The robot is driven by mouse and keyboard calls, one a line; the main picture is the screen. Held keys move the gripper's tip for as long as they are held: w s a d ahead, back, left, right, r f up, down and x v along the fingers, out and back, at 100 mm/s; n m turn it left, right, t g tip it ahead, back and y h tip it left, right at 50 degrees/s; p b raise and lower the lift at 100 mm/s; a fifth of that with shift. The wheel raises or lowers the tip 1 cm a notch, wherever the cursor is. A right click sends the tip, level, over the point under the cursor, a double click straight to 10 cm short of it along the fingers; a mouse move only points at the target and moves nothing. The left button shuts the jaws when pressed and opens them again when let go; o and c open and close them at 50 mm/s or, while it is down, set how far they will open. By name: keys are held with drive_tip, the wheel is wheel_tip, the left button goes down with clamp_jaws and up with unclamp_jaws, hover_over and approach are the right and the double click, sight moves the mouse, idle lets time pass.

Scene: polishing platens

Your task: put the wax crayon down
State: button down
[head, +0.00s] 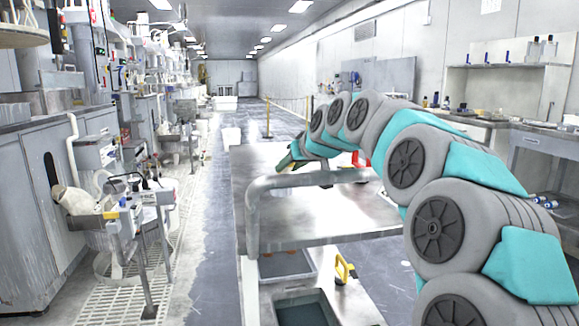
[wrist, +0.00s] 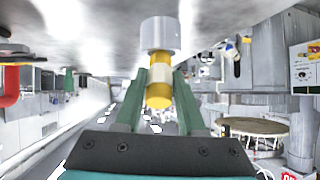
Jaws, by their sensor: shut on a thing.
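In the wrist view, my gripper (wrist: 160,84) has its two green fingers closed on the wax crayon (wrist: 158,97), a short cylinder with a yellow end and a pale band. A wider light-grey cylindrical part shows beyond the band, in line with it; I cannot tell whether it belongs to the crayon. In the head view, my gripper (head: 288,161) is over the far left part of a grey metal worktop (head: 305,215). The crayon cannot be made out there. Whether it touches the worktop is unclear.
A thick grey rail (head: 310,180) runs across the worktop in front of my gripper. A red part (head: 360,160) shows behind it, beside my arm. The near worktop is bare. Below are a dark tray (head: 303,308) and a yellow handle (head: 344,268). Machines line the left wall.

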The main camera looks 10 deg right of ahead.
drive_tip(key=shift+f, duration=0.3)
drive_tip(key=c, duration=0.5)
unclamp_jaws()
drive_tip(key=shift+s+r, duration=0.1)
drive_tip(key=shift+r, duration=0.35)
drive_tip(key=v, duration=0.7)
drive_tip(key=shift+b, duration=0.3)
drive_tip(key=shift+s, duration=0.1)
